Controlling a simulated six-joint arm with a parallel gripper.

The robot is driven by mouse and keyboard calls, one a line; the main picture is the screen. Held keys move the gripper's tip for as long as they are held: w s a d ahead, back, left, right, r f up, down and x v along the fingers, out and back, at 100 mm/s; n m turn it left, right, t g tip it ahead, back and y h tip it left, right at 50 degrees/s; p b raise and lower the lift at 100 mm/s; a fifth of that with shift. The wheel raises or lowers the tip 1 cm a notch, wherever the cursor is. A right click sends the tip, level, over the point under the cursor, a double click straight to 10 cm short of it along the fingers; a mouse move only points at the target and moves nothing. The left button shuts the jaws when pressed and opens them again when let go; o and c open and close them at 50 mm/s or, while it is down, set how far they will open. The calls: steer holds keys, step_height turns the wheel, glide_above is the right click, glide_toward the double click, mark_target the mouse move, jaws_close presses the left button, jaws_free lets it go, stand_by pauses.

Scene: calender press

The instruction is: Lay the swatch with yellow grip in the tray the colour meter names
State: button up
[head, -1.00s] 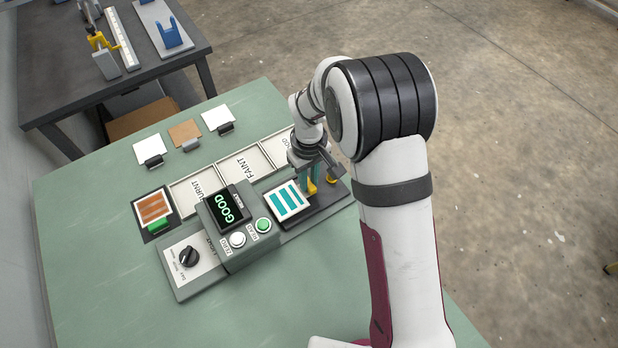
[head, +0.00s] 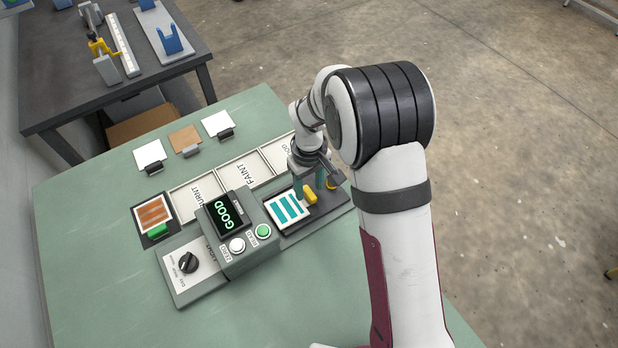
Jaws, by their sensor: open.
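The swatch with the yellow grip (head: 287,209) is white with teal stripes. It lies flat on the dark plate at the right end of the colour meter (head: 238,250), its yellow grip (head: 310,195) on the right. The meter's screen (head: 227,213) reads GOOD in green. Behind the meter is a row of pale trays: one ending in "URNT" (head: 190,206), FAINT (head: 238,173), and one ending in "OD" (head: 277,153), partly hidden by my arm.
A swatch with brown stripes and a green grip (head: 155,215) lies on a dark pad at the left. Three clipped cards (head: 185,140) stand behind the trays. The meter has a knob (head: 187,262), a white button (head: 237,245) and a green button (head: 263,231). The front of the green table is clear.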

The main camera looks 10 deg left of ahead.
step_height(320, 180, up, 12)
steer(key=f, duration=0.1)
steer(key=s+d+r+m, duration=0.7)
steer(key=s+d+r, duration=0.1)
steer(key=s+d, duration=0.3)
steer(key=s+d+m+y, duration=0.1)
steer(key=s+d+m, duration=0.1)
steer(key=s, duration=0.5)
steer(key=s+d+f+m, duration=0.1)
steer(key=s+d+m, duration=0.1)
steer(key=s+m, duration=0.3)
steer(key=shift+s+d+f+m+y, duration=0.15)
steer(key=shift+s+d+m+y, duration=0.2)
steer(key=shift+s, duration=0.5)
steer(key=shift+o, duration=0.3)
steer(key=shift+o, duration=1.4)
